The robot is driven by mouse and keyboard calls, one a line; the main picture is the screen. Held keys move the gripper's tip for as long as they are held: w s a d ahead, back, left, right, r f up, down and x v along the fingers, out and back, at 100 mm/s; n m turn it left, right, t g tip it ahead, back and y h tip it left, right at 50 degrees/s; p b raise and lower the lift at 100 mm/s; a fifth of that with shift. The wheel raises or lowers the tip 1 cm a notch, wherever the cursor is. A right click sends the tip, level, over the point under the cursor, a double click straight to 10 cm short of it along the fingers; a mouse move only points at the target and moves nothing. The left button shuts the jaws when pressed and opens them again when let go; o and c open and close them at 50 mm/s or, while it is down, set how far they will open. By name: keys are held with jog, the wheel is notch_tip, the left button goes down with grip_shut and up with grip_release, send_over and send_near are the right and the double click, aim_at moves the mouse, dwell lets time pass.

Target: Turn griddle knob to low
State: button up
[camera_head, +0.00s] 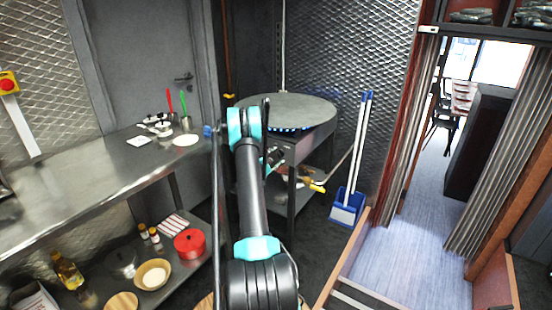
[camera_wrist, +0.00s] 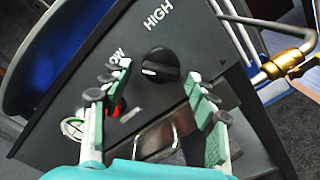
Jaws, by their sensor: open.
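The griddle knob (camera_wrist: 162,66) is black and round, on the dark front panel (camera_wrist: 75,90) of the griddle stand in the wrist view. A short pale mark shows on its left part. The panel reads HIGH above the knob and LOW at its upper left; a red mark lies at its lower left. My gripper (camera_wrist: 158,80) is open, with one finger on each side of the knob and gaps to both. Contact cannot be seen. In the head view, the round griddle (camera_head: 300,108) is behind my arm, and the knob is hidden.
A brass pipe fitting (camera_wrist: 285,66) and hoses lie right of the panel. A metal loop handle (camera_wrist: 160,138) sits below the knob. A steel counter (camera_head: 85,185) stands at left; a blue dustpan with broom (camera_head: 347,207) stands at right of the griddle.

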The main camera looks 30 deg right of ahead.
jog(key=v, duration=0.7)
jog(key=shift+a, duration=0.2)
